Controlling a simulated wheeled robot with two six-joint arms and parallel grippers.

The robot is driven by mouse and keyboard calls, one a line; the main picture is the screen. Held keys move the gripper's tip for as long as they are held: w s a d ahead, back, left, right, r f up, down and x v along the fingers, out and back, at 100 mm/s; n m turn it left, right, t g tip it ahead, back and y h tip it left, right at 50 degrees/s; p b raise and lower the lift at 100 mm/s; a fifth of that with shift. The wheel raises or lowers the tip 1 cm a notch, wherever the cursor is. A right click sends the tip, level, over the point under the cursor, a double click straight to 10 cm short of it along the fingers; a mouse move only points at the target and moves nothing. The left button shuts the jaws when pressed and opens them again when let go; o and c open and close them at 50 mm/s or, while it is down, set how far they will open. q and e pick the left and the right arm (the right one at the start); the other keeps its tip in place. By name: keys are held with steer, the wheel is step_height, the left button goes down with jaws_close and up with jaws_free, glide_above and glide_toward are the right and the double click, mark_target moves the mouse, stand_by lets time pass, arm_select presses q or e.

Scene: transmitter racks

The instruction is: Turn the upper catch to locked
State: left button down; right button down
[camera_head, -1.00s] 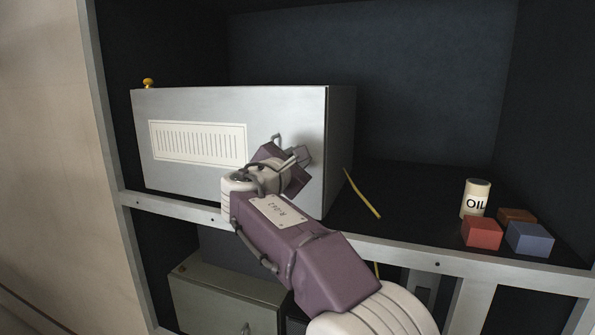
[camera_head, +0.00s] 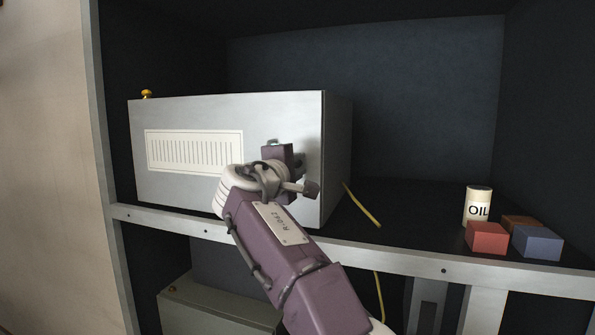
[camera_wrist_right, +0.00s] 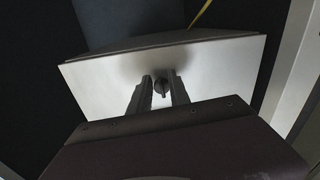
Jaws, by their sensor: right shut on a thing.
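The upper catch is a small dark knob on the front of the grey metal box (camera_head: 200,110) on the upper shelf. In the right wrist view the catch (camera_wrist_right: 162,87) sits between the two fingers of my right gripper (camera_wrist_right: 162,94). The right gripper is shut on it. In the head view my right gripper (camera_head: 278,158) is against the right part of the box front and hides the catch. Which way the catch is turned cannot be told. My left gripper is not in view.
The box front has a slotted label plate (camera_head: 194,150), and a yellow knob (camera_head: 146,94) is on top. A second box (camera_head: 215,308) is below.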

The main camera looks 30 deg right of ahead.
steer(key=shift+m, duration=0.5)
steer(key=c, duration=1.2)
jaws_free()
steer(key=shift+w+f, duration=0.1)
steer(key=shift+c, duration=0.2)
steer(key=shift+s+a+b, duration=0.2)
steer(key=shift+a+b, duration=0.05)
steer(key=shift+b, duration=0.2)
steer(key=b+v, duration=0.2)
steer(key=v, duration=0.6)
steer(key=shift+s+b, duration=0.2)
steer(key=shift+b, duration=0.1)
steer(key=shift+a, duration=0.1)
